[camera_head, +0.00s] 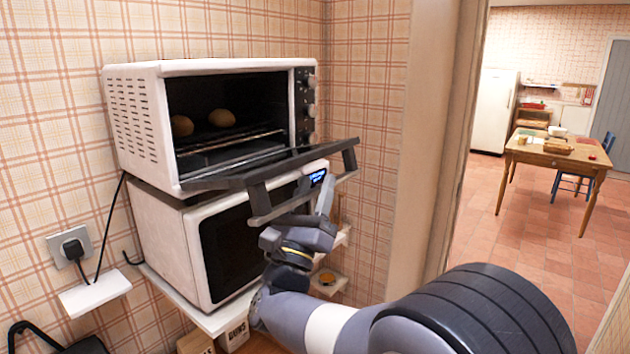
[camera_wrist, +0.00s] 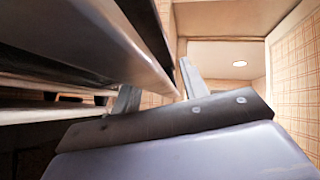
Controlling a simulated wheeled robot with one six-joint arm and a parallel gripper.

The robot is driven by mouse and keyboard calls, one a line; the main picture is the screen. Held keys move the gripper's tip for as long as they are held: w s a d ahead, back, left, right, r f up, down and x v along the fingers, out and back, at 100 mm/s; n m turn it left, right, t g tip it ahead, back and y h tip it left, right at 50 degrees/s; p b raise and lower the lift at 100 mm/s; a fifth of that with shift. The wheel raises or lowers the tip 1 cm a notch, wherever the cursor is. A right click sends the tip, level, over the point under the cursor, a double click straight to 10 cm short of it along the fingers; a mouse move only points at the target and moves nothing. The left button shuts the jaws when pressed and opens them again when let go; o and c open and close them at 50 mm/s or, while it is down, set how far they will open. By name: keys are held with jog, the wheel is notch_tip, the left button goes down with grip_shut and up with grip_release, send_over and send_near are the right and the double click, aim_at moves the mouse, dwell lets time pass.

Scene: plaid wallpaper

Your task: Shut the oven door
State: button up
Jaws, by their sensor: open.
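The white oven (camera_head: 140,115) stands on top of a white microwave, with its dark cavity showing in the head view. Its door (camera_head: 235,178) is hinged down and stands open, sticking out toward the room. A dark handle bar (camera_head: 275,212) runs along the door's outer side. My gripper (camera_head: 316,198) is just below the door's front edge, by the handle, with a finger pointing up. The wrist view shows both fingers of my gripper (camera_wrist: 157,88) apart, beside a long grey bar at upper left. I cannot tell whether they touch the door.
Two round rolls (camera_head: 221,118) are inside the oven. The microwave (camera_head: 175,240) sits on a white shelf below. A socket with a plug (camera_head: 73,249) is on the left wall. A doorway on the right opens to a room with a wooden table (camera_head: 560,157) and free floor.

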jog(key=shift+w+r, duration=0.1)
jog(key=shift+c, duration=0.2)
grip_shut()
dwell(0.5)
